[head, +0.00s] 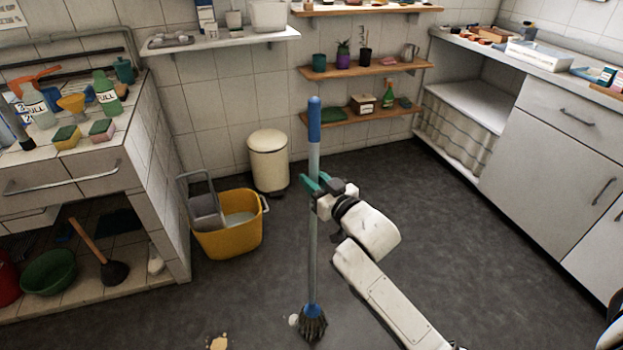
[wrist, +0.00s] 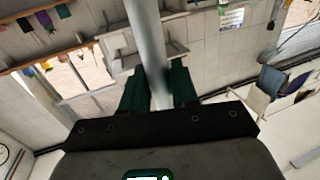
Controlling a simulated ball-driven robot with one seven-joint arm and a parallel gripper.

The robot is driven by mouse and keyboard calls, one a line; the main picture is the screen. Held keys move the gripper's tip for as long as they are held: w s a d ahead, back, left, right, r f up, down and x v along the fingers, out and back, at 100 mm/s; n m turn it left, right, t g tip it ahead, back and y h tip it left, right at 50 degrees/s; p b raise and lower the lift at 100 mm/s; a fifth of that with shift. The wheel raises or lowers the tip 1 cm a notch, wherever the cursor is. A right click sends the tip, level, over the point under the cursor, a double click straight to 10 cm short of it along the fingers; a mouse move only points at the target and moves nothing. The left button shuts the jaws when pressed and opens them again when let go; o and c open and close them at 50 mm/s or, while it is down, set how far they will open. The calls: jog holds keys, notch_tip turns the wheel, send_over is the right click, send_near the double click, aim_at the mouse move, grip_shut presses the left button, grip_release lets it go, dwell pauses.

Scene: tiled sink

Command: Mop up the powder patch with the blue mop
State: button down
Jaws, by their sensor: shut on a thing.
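The blue mop (head: 313,240) stands nearly upright, with a blue grip at the top, a grey pole and a dark bristly head (head: 312,325) low at the floor. My gripper (head: 315,187) is shut on the pole, below the blue grip. In the wrist view the pole (wrist: 148,45) runs between the green fingers of my gripper (wrist: 160,90). A tan powder patch (head: 218,342) lies on the dark floor at the bottom edge, left of the mop head. A small pale round spot (head: 293,320) shows beside the mop head; I cannot tell what it is.
A yellow mop bucket (head: 230,238) and a cream bin (head: 268,162) stand behind and left of the mop. A tiled counter (head: 150,140) is at the left, with a plunger (head: 105,262) underneath. Grey cabinets (head: 560,150) line the right. The floor between is clear.

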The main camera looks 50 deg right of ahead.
aim_at(312, 163)
jog(key=s+a+b, duration=0.2)
jog(key=s, duration=0.1)
jog(key=shift+f+b, duration=0.15)
jog(key=shift+b, duration=0.25)
notch_tip(312, 163, up, 6)
jog(key=p, duration=0.7)
dwell(0.4)
